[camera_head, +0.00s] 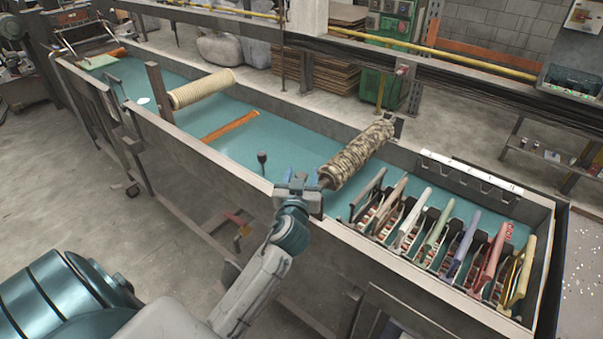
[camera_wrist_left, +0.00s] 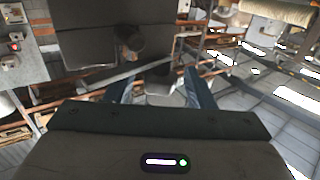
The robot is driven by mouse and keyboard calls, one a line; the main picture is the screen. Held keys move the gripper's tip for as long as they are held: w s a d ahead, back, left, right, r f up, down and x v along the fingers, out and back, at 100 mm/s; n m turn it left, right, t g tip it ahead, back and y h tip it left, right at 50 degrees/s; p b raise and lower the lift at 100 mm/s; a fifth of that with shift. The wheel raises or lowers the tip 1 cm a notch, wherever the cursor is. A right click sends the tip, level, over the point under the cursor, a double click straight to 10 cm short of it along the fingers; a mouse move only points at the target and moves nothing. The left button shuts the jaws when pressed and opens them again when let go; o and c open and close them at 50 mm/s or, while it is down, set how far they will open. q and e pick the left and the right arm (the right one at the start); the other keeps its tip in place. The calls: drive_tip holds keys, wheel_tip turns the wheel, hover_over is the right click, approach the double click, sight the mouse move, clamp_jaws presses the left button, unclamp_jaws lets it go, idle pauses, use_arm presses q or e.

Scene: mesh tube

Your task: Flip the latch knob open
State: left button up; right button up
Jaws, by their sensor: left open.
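A small dark knob (camera_head: 262,157) on a short stem stands at the near wall of the long trough, left of my left gripper in the head view. It looks like the latch knob. My left gripper (camera_head: 300,177) is at the trough's near rim, by the near end of a mottled roller. In the left wrist view the open fingers (camera_wrist_left: 160,88) point toward a dark panel with a dark round knob-like part (camera_wrist_left: 128,40). I cannot tell whether any finger touches it. My right gripper is out of view.
The mottled roller (camera_head: 357,155) slants across the teal-floored trough. A cream ribbed roller (camera_head: 202,88) and an orange bar (camera_head: 231,126) lie farther left. Several coloured handles (camera_head: 440,228) crowd the right end. The teal floor between the rollers is mostly clear.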

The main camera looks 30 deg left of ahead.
use_arm(q)
drive_tip(key=c, duration=0.9)
drive_tip(key=shift+c, duration=0.3)
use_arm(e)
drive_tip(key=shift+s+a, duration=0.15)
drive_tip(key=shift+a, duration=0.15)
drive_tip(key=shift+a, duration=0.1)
